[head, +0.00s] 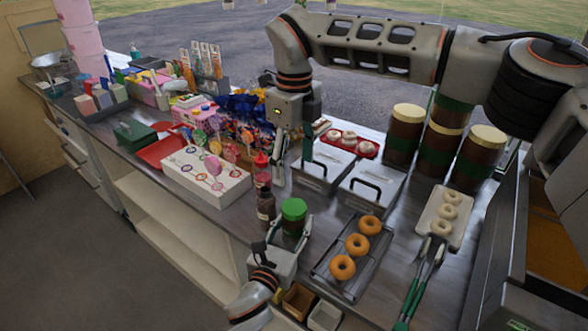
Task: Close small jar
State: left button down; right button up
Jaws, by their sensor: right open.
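A small dark jar (291,229) with a green lid (294,209) on top stands upright near the front edge of the counter. My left gripper (290,232) comes in from the bottom, with its fingers on either side of the jar; whether they press on it is too small to tell. My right gripper (279,176) hangs pointing down, open and empty, up and to the left of the green lid. It is close to a red-topped bottle (262,170); whether they touch is unclear.
A dark bottle (266,206) stands just left of the jar. A rack (322,262) of doughnuts lies to the right, with lidded metal bins (370,188) behind. A white lollipop box (232,188) is at left. Large cream-lidded jars (479,158) stand at the back right.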

pick_arm(q)
jog(key=c, duration=1.2)
grip_release()
jog(key=v, duration=1.2)
